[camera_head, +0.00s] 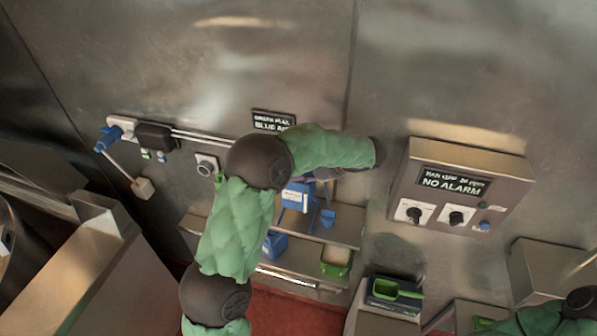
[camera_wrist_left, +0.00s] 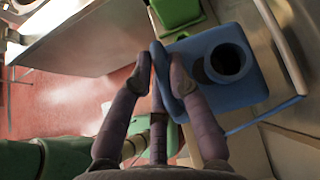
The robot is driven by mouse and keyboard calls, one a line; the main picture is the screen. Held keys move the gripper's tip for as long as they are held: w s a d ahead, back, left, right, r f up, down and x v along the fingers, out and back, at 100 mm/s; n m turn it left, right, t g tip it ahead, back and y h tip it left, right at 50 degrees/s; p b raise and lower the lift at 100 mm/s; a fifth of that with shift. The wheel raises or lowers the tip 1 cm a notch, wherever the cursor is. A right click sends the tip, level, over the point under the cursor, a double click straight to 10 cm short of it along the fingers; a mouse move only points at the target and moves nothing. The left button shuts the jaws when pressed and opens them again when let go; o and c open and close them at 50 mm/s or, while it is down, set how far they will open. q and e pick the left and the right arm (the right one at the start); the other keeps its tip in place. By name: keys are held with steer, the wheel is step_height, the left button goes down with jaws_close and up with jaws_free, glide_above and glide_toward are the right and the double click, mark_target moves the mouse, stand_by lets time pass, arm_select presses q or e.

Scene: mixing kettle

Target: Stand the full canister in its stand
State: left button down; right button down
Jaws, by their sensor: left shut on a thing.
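A blue canister (camera_head: 297,196) with a white label shows in the head view at the wall shelf, partly behind my left forearm. In the left wrist view the blue canister (camera_wrist_left: 262,88) has a round dark opening and a loop handle. My left gripper (camera_wrist_left: 160,68) is shut on that handle. In the head view its fingers are mostly hidden by my arm. A second blue container (camera_head: 275,244) sits lower on the shelves. I cannot make out which part is the stand. My right gripper is out of view; only part of its arm shows at the lower right.
A control box (camera_head: 455,190) reading NO ALARM juts from the wall at right. A green-and-black item (camera_head: 395,291) stands below. A metal rail (camera_wrist_left: 282,45) runs beside the canister.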

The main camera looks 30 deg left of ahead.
mark_target(304, 184)
arm_select(q)
steer(key=shift+s+f+b, duration=0.2)
steer(key=shift+f+b, duration=0.1)
steer(key=shift+b, duration=0.2)
step_height(304, 184, down, 2)
steer(key=shift+w+f+b, duration=0.1)
steer(key=shift+b, duration=0.8)
step_height(304, 184, down, 2)
steer(key=shift+f+b, duration=0.1)
steer(key=shift+b, duration=1)
steer(key=shift+f+t+b, duration=0.3)
steer(key=shift+b, duration=0.15)
steer(key=shift+n, duration=0.3)
